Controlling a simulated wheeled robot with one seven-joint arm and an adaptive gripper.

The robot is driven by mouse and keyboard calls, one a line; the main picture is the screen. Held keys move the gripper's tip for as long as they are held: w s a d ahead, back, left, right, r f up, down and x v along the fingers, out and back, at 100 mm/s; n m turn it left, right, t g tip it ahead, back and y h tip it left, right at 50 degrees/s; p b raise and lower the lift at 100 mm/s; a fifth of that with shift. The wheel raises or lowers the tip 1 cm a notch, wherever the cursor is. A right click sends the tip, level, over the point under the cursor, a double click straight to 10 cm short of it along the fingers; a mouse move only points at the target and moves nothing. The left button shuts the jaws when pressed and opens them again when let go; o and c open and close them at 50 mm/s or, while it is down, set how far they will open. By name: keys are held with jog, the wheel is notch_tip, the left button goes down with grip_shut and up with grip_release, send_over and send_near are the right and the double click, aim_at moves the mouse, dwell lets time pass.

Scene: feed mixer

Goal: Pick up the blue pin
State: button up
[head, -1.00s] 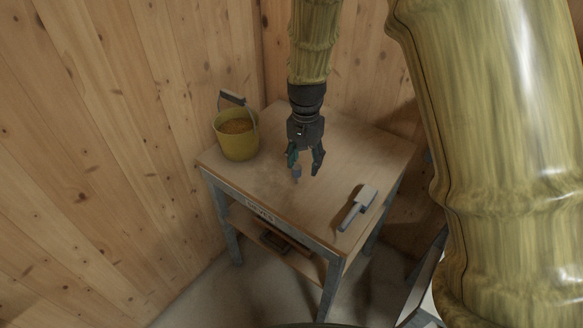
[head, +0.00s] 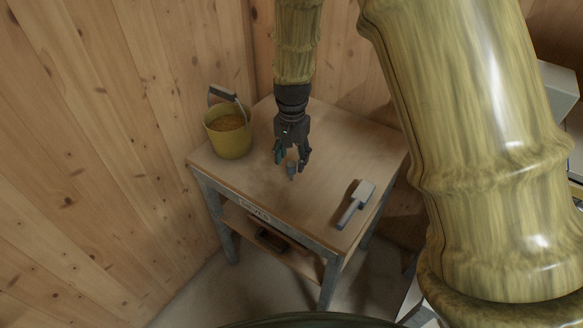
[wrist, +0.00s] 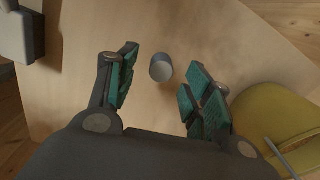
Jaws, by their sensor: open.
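The pin (head: 291,171) is a small grey-blue cylinder standing upright on the wooden table (head: 262,190). In the wrist view the pin (wrist: 161,68) shows as a round top with a short side, in the gap between the fingers near their tips. My gripper (head: 291,160) points down over the table with its fingers open around or just above the pin. Its green-padded fingers (wrist: 164,82) show on both sides of the pin, apart from it in the wrist view. I cannot tell how far the fingertips are above the table.
A yellow bucket (head: 233,146) of feed, with a grey scoop or handle at its rim, stands at the table's back left. A dark object (head: 271,238) is on the lower shelf. Wooden walls stand behind.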

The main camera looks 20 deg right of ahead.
aim_at(292, 164)
jog(key=shift+w+f+p, duration=0.2)
jog(key=shift+f+p, duration=0.35)
jog(key=shift+f, duration=1.85)
grip_shut()
